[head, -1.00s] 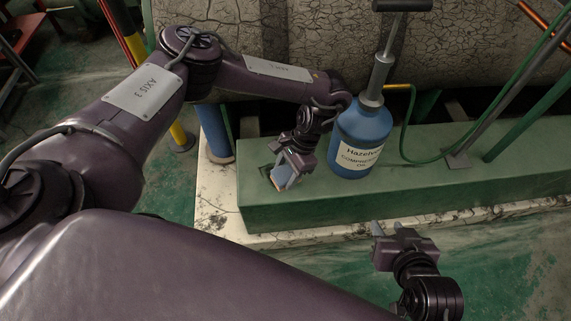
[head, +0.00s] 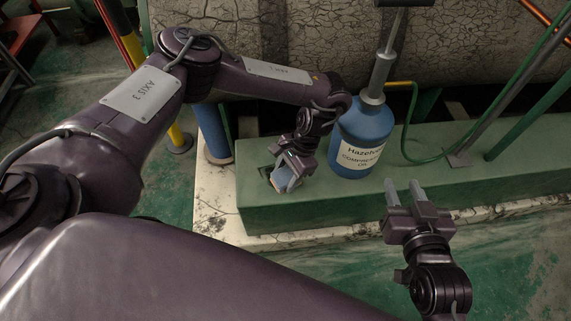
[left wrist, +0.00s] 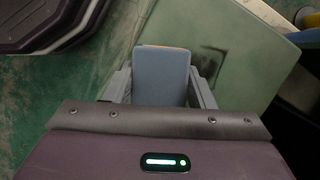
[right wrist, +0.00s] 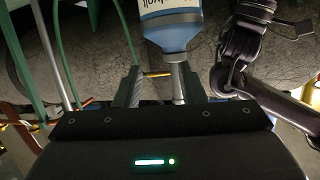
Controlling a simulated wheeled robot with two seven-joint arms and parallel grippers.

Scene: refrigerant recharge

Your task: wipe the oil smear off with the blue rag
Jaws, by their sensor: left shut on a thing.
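The blue rag (head: 285,182) is a folded pad in my left gripper (head: 284,172), which is shut on it above the left end of the green plinth (head: 330,205). The rag also shows between the fingers in the left wrist view (left wrist: 162,75). A dark oil smear (left wrist: 209,62) lies on the green surface just right of the rag in that view; part of it may be hidden behind the rag and finger. My right gripper (head: 404,186) is open and empty, in front of the plinth; its spread fingers also show in the right wrist view (right wrist: 172,88).
A blue compressor oil bottle (head: 364,128) with a pump stands on the plinth, close right of my left gripper. A green hose (head: 408,140) and sloping green pipe (head: 528,121) are further right. A large cracked grey tank (head: 300,45) is behind. The plinth between bottle and pipe is mostly clear.

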